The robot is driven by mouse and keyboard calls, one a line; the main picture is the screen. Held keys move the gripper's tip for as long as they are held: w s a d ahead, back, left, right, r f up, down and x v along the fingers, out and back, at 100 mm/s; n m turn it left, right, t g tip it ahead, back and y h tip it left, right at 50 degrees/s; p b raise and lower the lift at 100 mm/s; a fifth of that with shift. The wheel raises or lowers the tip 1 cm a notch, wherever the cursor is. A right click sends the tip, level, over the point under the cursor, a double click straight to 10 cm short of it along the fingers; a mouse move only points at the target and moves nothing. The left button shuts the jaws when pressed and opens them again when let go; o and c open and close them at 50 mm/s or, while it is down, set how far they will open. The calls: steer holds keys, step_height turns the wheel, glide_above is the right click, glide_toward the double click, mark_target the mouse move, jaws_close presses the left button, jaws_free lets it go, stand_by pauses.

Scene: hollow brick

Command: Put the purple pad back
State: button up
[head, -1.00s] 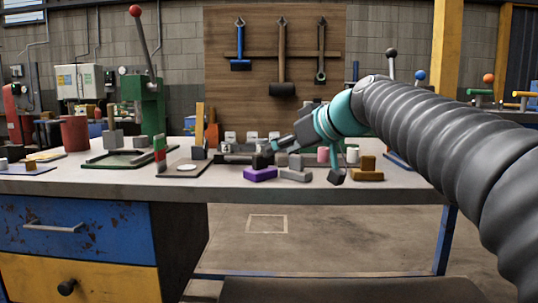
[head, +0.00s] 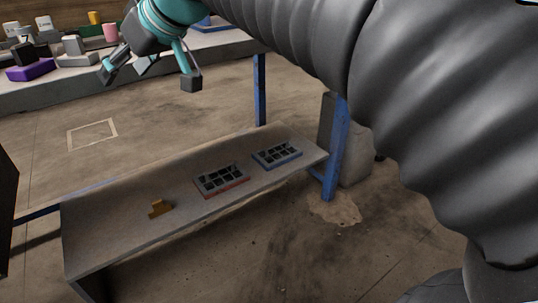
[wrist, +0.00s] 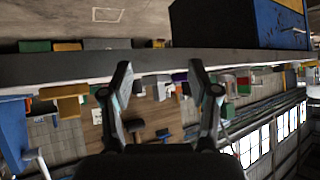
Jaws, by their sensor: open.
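The purple pad (head: 31,70) lies near the front edge of the workbench top at the upper left of the head view, beside grey blocks. In the wrist view a small purple patch (wrist: 180,78) shows between the fingers, likely the same pad. My gripper (head: 150,79) is open and empty, in front of the bench edge and to the right of the pad, apart from it. Its two spread fingers also show in the wrist view (wrist: 160,70).
A low bench (head: 120,220) holds a red-edged compartment tray (head: 221,180), a blue-edged compartment tray (head: 277,155) and a small orange-brown block (head: 159,208). The workbench edge (head: 60,98) carries several grey blocks and a pink cylinder (head: 110,31). Floor between the benches is clear.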

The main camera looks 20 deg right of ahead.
steer(key=s+d+f+m+h, duration=0.3)
steer(key=s+d+f, duration=0.6)
steer(key=f, duration=0.4)
steer(key=s+d+f+m+g+h, duration=0.1)
steer(key=s+d+f+m+h, duration=0.3)
steer(key=s+d+f, duration=0.5)
step_height(320, 180, down, 4)
steer(key=shift+s+d+m, duration=0.3)
steer(key=shift+s+m, duration=0.1)
steer(key=shift+s, duration=0.5)
step_height(320, 180, up, 7)
steer(key=p, duration=0.7)
